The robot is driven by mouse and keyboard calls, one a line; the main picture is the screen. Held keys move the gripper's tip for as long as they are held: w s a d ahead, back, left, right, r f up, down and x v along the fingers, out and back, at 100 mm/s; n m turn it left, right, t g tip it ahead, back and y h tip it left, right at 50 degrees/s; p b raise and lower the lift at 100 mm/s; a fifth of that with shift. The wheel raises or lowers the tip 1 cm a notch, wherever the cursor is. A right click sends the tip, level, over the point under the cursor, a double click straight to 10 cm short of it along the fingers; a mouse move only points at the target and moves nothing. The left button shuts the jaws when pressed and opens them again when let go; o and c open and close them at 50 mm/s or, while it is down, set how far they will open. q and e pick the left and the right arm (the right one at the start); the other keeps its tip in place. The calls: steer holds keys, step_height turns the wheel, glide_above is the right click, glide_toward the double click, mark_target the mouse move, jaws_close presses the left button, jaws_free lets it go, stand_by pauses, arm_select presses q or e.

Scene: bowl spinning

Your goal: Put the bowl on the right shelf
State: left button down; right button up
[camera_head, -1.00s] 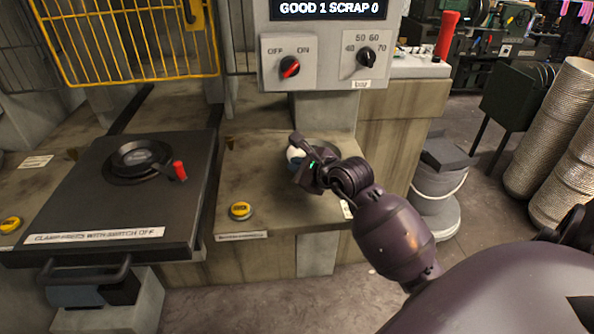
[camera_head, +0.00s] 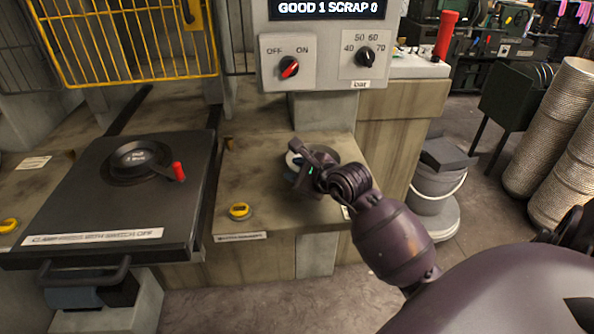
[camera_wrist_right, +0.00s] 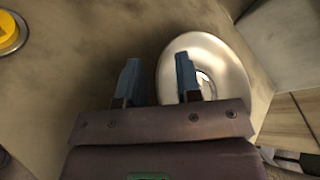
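The shiny metal bowl (camera_wrist_right: 232,58) lies on the worn tan shelf (camera_head: 262,170) right of the black press; in the head view the bowl (camera_head: 328,153) is partly hidden by my right gripper. My right gripper (camera_head: 298,163) is over the bowl's left side. In the wrist view its blue-grey fingers (camera_wrist_right: 158,75) are apart: one overlaps the bowl and the other is outside its rim. I cannot tell whether either finger touches it. My left gripper is not in view.
A yellow button (camera_head: 239,211) is on the shelf's front left. The black press plate (camera_head: 110,205) has a red-tipped handle (camera_head: 179,171). A control panel (camera_head: 325,50) stands behind, its red switch (camera_head: 289,67) beside a dial. A grey bucket (camera_head: 432,190) is on the floor at right.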

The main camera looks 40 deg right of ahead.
steer(key=p+v, duration=0.1)
steer(key=v, duration=1.1)
steer(key=shift+r, duration=0.15)
